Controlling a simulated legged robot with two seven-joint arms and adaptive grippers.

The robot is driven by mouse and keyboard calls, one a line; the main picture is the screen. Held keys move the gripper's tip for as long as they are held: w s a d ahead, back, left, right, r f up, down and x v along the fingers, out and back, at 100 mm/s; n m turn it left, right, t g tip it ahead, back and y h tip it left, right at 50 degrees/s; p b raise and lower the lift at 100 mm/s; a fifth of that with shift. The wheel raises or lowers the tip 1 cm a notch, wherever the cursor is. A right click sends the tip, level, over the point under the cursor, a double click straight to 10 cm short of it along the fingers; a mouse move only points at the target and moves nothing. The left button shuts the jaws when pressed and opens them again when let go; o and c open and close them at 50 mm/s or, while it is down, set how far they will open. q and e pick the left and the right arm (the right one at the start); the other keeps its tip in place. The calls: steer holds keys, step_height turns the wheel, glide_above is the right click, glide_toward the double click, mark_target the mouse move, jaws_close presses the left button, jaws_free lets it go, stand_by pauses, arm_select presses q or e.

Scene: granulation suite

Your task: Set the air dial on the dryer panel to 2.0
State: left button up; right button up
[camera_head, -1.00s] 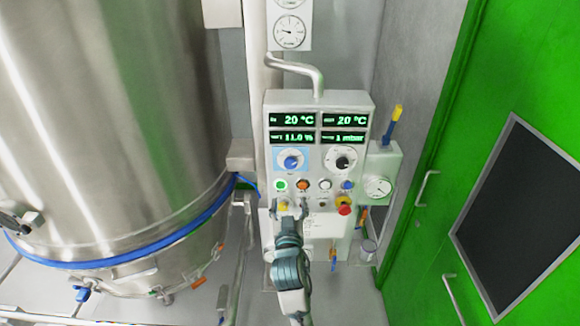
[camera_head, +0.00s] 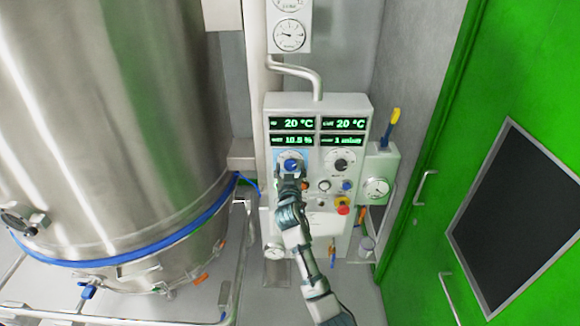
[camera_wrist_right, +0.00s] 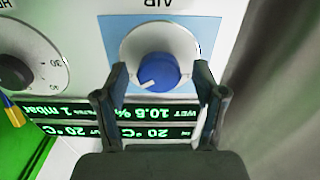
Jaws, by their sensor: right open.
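The dryer panel (camera_head: 316,113) is a pale box with green readouts, and its upper left carries the blue air dial (camera_head: 291,165) on a light blue square. In the right wrist view, which shows the panel upside down, the blue air dial (camera_wrist_right: 157,70) sits under the label AIR with a white pointer mark. My right gripper (camera_head: 290,176) is just below the dial in the head view. In the right wrist view my right gripper (camera_wrist_right: 160,88) is open, its two fingers on either side of the dial's near part. Contact cannot be told. My left gripper is not in view.
A black dial (camera_head: 341,161) is right of the air dial. Buttons and a red emergency stop (camera_head: 343,206) lie below.

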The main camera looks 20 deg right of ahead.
steer(key=shift+w+d, duration=0.1)
steer(key=shift+w, duration=0.1)
steer(key=c, duration=1.1)
steer(key=shift+c, duration=0.2)
